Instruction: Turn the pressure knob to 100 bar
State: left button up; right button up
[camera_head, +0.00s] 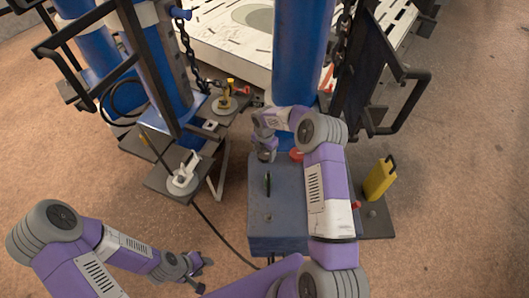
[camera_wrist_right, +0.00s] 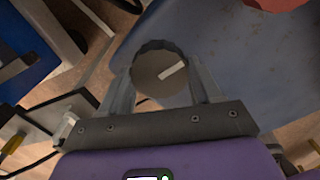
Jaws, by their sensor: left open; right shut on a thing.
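The pressure knob (camera_wrist_right: 152,81) is a dark round knob with a pale pointer line, seen face-on in the right wrist view. Its line slants toward the upper right there. My right gripper (camera_wrist_right: 163,92) is shut on it, one finger on each side. In the head view my right gripper (camera_head: 265,156) is at the far left part of the blue box (camera_head: 290,222), and the knob is hidden beneath it. No bar scale is readable. My left gripper (camera_head: 199,271) is open and empty, low over the floor, left of the box.
A red round part (camera_head: 297,155) is on the box near my right arm; a dark upright handle (camera_head: 268,184) stands on its top. Left are small platforms (camera_head: 180,182) with fittings. A yellow block (camera_head: 380,180) stands right. Blue columns (camera_head: 298,50) rise behind.

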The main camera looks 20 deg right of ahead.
aim_at(265, 154)
jog(key=shift+n, duration=0.6)
jog(key=o, duration=1.1)
jog(key=shift+c, duration=0.2)
jog(key=shift+r, duration=0.1)
notch_tip(265, 154, up, 7)
jog(key=shift+r+p, duration=0.2)
jog(key=shift+p, duration=0.85)
